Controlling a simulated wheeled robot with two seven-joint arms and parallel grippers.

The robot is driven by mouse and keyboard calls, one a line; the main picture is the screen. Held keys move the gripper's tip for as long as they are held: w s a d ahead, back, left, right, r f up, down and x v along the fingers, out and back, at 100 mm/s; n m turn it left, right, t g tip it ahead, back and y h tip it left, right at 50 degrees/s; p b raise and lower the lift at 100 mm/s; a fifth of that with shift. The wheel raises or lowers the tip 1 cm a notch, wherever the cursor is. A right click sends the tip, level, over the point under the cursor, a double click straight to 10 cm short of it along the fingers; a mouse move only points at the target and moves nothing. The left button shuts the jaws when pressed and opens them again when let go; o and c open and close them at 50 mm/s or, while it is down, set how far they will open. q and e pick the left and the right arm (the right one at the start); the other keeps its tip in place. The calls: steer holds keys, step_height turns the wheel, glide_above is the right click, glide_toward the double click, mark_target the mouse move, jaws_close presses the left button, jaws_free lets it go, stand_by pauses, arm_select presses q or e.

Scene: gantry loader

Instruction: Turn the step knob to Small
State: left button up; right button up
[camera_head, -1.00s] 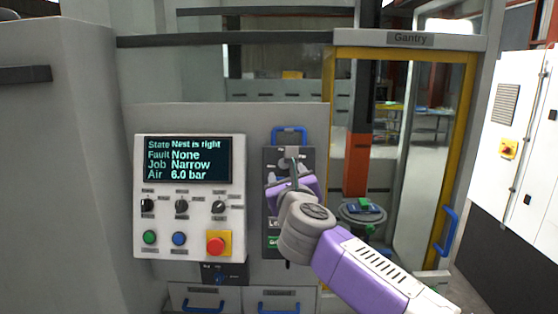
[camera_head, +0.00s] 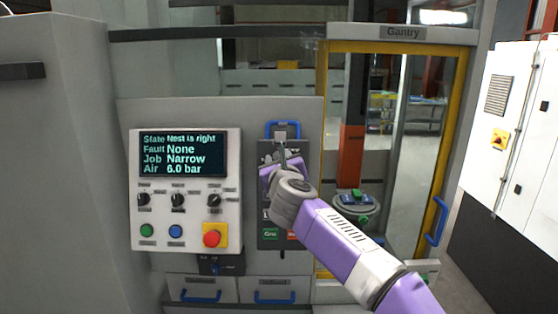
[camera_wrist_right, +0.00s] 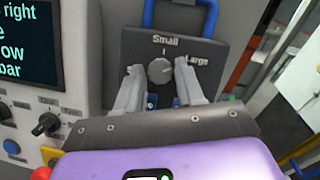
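The step knob (camera_wrist_right: 159,71) is a round grey knob on a dark panel (camera_wrist_right: 205,28) in the right wrist view. The word Small stands above it with a short tick, and Large stands to its right. Which way the knob points is too small to tell. My right gripper (camera_wrist_right: 157,66) is open, with one finger on each side of the knob and small gaps showing. In the head view my right gripper (camera_head: 283,152) is at the upper part of this panel, and it hides the knob there. My left gripper is not in view.
A blue handle (camera_head: 283,125) arches over the panel's top. To the left is a control box (camera_head: 186,240) with a display reading Job Narrow, several knobs and buttons, and a red stop button (camera_head: 212,238). The yellow-framed Gantry door (camera_head: 447,130) stands to the right.

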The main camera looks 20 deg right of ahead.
steer(key=c, duration=0.6)
steer(key=shift+r+n+p, duration=0.2)
steer(key=shift+n+p, duration=0.3)
steer(key=shift+p, duration=0.2)
steer(key=n+y+p, duration=0.1)
steer(key=n+p, duration=0.3)
steer(key=p, duration=0.1)
steer(key=n+g+y+p, duration=0.1)
steer(key=n+p, duration=0.2)
steer(key=p, duration=0.3)
steer(key=n+g+y+p, duration=0.1)
steer(key=n+y+p, duration=0.1)
steer(key=n+p, duration=0.2)
steer(key=shift+d+r+n+p, duration=0.2)
steer(key=shift+r+n+p, duration=0.1)
steer(key=shift+p, duration=0.4)
steer(key=shift+f+n+g+p, duration=0.15)
steer(key=shift+n+g+p, duration=0.25)
steer(key=shift+n+p, duration=0.45)
steer(key=o, duration=1)
steer(key=shift+o, duration=0.2)
